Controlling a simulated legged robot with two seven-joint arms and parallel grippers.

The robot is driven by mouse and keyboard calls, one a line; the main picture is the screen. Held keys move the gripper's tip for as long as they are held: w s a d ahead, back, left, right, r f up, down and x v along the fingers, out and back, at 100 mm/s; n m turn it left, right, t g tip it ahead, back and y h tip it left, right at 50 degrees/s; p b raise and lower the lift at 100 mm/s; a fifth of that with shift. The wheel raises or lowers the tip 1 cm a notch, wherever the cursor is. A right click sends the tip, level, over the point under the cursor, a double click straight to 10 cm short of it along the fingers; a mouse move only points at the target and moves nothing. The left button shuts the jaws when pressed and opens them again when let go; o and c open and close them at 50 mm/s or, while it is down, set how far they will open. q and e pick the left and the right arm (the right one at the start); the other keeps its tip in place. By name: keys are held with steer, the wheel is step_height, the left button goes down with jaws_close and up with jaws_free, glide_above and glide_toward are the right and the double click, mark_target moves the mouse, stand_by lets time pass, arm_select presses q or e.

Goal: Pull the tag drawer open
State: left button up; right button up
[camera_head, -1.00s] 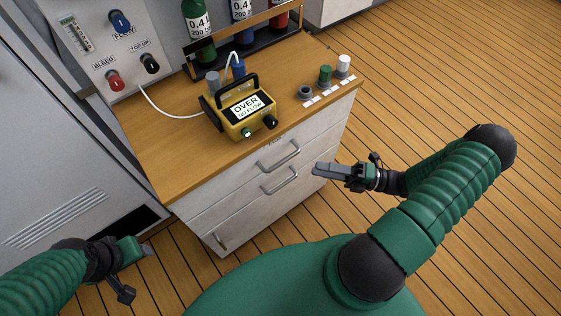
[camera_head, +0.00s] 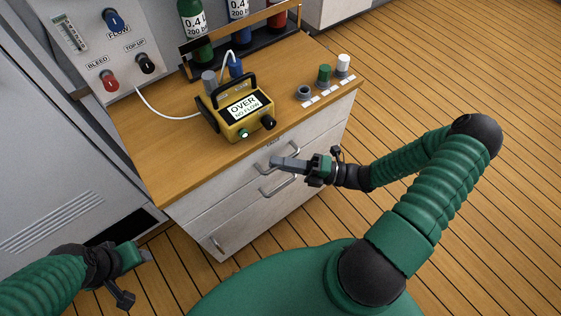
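The white cabinet has a top drawer (camera_head: 225,190) with a grey bar handle (camera_head: 291,152) and a small label (camera_head: 273,141) above it, too small to read surely. This drawer looks closed.
A second drawer handle (camera_head: 279,187) sits just below. On the wooden top (camera_head: 165,160) stand a yellow meter (camera_head: 240,112) reading "OVER", several caps and a bottle rack (camera_head: 262,38). A grey locker (camera_head: 50,190) stands left. The floor (camera_head: 450,80) at right is clear.

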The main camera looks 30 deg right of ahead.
jaws_close()
